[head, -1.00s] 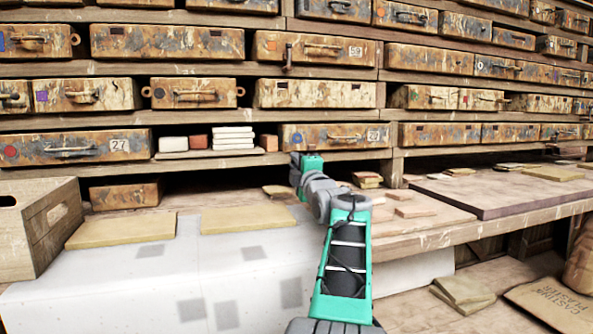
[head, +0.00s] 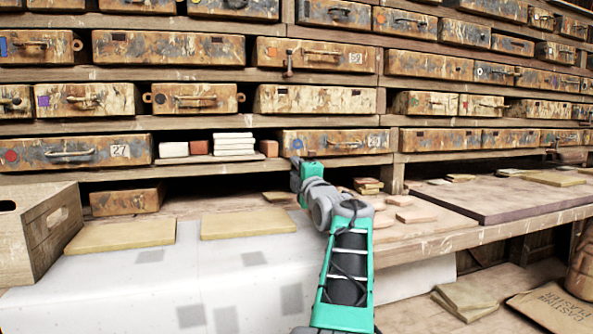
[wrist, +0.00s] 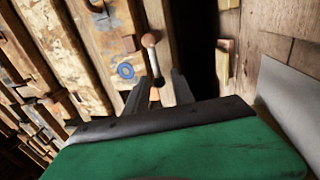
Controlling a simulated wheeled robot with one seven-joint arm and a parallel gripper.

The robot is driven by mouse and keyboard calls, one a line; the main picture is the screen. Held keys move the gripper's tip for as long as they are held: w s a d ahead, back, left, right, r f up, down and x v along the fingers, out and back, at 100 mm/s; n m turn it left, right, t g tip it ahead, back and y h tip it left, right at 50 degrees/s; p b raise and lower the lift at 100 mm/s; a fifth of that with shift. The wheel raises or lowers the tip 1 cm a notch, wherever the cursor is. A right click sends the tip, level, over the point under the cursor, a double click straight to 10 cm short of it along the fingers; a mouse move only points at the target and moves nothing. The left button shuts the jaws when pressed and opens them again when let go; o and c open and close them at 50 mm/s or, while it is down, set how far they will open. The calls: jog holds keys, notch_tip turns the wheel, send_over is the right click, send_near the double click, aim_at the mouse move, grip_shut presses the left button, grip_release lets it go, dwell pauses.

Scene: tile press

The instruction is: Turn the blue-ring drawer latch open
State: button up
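In the wrist view a blue ring mark (wrist: 126,71) shows on a worn, paint-stained drawer front. In the head view my gripper (head: 298,174) is at the lower left end of a drawer (head: 335,141) in the lowest full row; the latch is not distinguishable there.
Shelves of similar drawers fill the wall. White and brown blocks (head: 233,144) sit left of the drawer. Below are a wooden crate (head: 50,226), tan boards (head: 121,235) and a pale bench surface (head: 160,283). A dark slab (head: 490,207) lies on the right.

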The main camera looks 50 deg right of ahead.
jog(key=v, duration=0.7)
jog(key=shift+s+a+f, duration=0.15)
jog(key=shift+s+a, duration=0.1)
jog(key=shift+s, duration=0.05)
jog(key=shift+p, duration=0.35)
